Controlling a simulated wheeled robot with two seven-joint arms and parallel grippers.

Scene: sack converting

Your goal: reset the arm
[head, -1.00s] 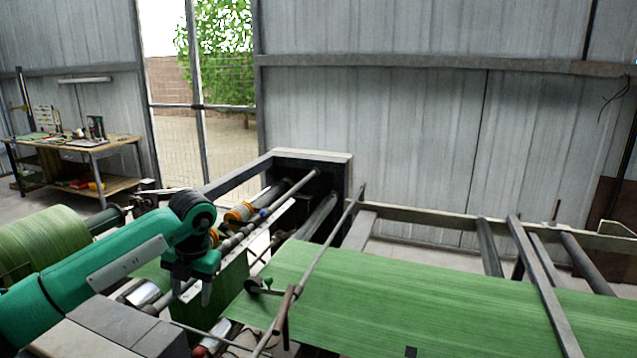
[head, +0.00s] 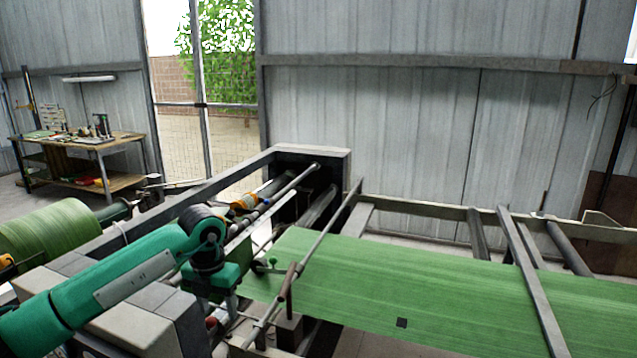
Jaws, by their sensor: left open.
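My left arm comes in from the left as a green link with a dark wrist joint. My left gripper (head: 217,308) points down at the near end of the machine, just left of the green woven sheet (head: 450,300). Its jaws are open, and I see nothing between them. The fingertips are small and partly lost against the rods and dark parts behind them. My right arm and gripper are not in view.
A metal rod with a handle (head: 290,290) stands close right of the gripper. Grey blocks (head: 130,325) lie below my arm. A green roll (head: 50,232) is at left, a workbench (head: 85,145) behind it. The machine's steel frame (head: 345,158) rises behind the gripper.

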